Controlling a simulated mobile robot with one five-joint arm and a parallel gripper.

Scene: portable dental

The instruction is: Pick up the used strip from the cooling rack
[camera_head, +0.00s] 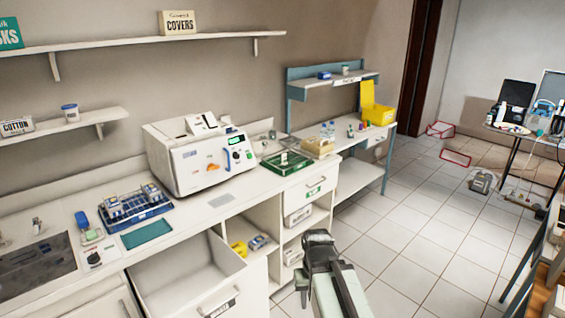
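A green-framed tray or rack (270,163) lies on the white counter, right of the sterilizer-like machine, and may be the cooling rack. A small pale upright piece (284,158) shows in it; I cannot tell whether it is the used strip. A blue rack (128,216) with small jars on it stands further left on the counter. My arm (335,290) shows at the bottom centre, in front of the counter and apart from the green tray. Its fingers cannot be made out clearly, so I cannot tell whether they are open or shut.
A white machine (200,155) stands on the counter. A drawer (190,280) at the lower left is pulled out. A blue-framed stand (362,180) with a yellow bin (381,115) is beyond the counter. The tiled floor (420,235) on the right is largely clear.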

